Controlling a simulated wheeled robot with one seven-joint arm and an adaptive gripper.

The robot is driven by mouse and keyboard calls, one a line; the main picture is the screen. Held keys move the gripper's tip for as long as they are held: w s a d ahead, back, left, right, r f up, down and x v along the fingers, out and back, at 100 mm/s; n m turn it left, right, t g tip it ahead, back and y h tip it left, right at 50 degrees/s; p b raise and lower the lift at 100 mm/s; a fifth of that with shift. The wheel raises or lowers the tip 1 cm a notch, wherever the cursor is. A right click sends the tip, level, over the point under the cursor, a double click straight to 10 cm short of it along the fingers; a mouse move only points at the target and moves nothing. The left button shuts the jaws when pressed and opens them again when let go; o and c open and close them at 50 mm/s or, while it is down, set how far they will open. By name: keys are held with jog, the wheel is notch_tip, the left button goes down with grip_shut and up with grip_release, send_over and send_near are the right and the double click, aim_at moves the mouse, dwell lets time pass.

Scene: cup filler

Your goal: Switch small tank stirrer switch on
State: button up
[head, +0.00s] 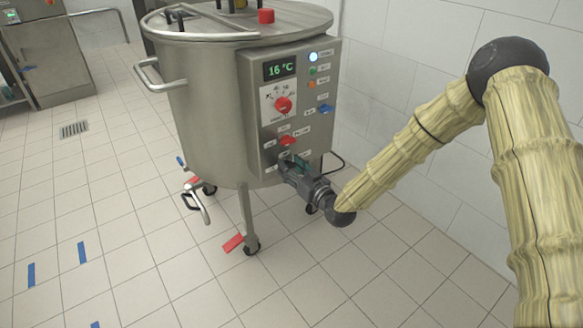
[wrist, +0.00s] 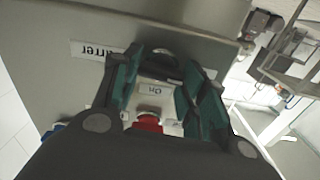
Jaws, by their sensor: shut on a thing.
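The small steel tank (head: 205,115) stands on legs with casters and carries a control panel (head: 257,130) on its front right. My gripper (head: 289,163) is at the panel's lower part and covers the stirrer switch in the head view. In the wrist view my gripper (wrist: 158,88) has its green fingers on both sides of the stirrer switch (wrist: 149,122), whose red part shows between them. The gripper is shut on it. An "On" label (wrist: 155,88) shows between the fingers, and a label ending in "rrer" (wrist: 98,50) is beside them. The switch's exact position is partly hidden.
A red switch (head: 287,141) sits just above my gripper and a blue one (head: 325,108) at upper right. A red dial (head: 283,104) and a display reading 16 °C (head: 280,69) are higher. A tiled wall (head: 400,70) stands right; floor at left is open.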

jog(key=m+p, duration=0.1)
jog(key=m, duration=0.3)
jog(key=shift+d+p, duration=0.15)
jog(key=shift+p, duration=0.15)
jog(key=m, duration=0.4)
jog(key=shift+w+d+f+m+p, duration=0.1)
jog(key=shift+f+m+p, duration=0.05)
jog(key=shift+m+p, duration=0.2)
jog(key=m, duration=0.4)
jog(key=shift+f, duration=0.1)
jog(key=shift+f+m+b, duration=0.1)
jog(key=shift+m+b, duration=0.4)
jog(key=shift+m, duration=1.55)
jog(key=o, duration=1)
jog(key=v, duration=1.2)
